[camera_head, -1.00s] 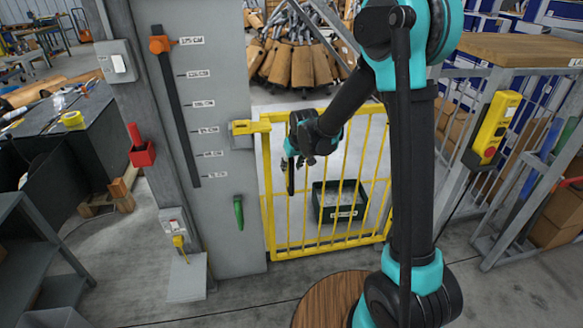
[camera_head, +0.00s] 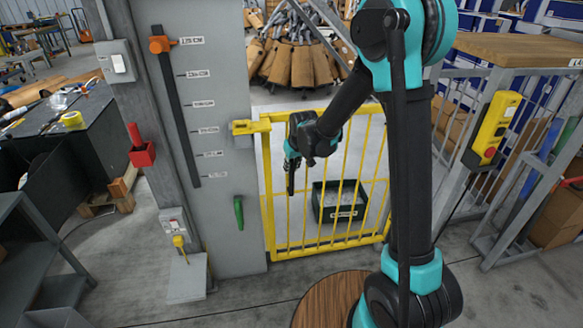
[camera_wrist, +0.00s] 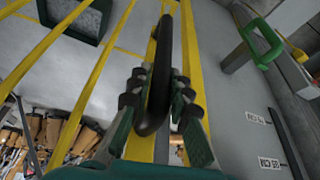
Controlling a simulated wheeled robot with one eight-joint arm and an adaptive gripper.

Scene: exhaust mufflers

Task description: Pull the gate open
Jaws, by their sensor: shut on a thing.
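The yellow barred gate (camera_head: 305,190) stands in the opening beside the grey pillar, and its left edge looks close against the pillar. A yellow latch piece (camera_head: 250,127) sits at its top left corner. My gripper (camera_head: 291,155) is at the gate's left side, partly hidden by my wrist. In the wrist view, my gripper's ribbed fingers (camera_wrist: 160,105) are on both sides of a black upright handle (camera_wrist: 165,55), shut on it. The handle's lower end shows below the gripper in the head view (camera_head: 291,182). The exact finger contact is partly hidden.
A dark bin (camera_head: 340,212) stands on the floor behind the gate. The grey pillar (camera_head: 222,110) is on the left, with a green handle (camera_head: 239,212). A railing with a yellow control box (camera_head: 492,130) is on the right. Floor in front of the gate looks clear.

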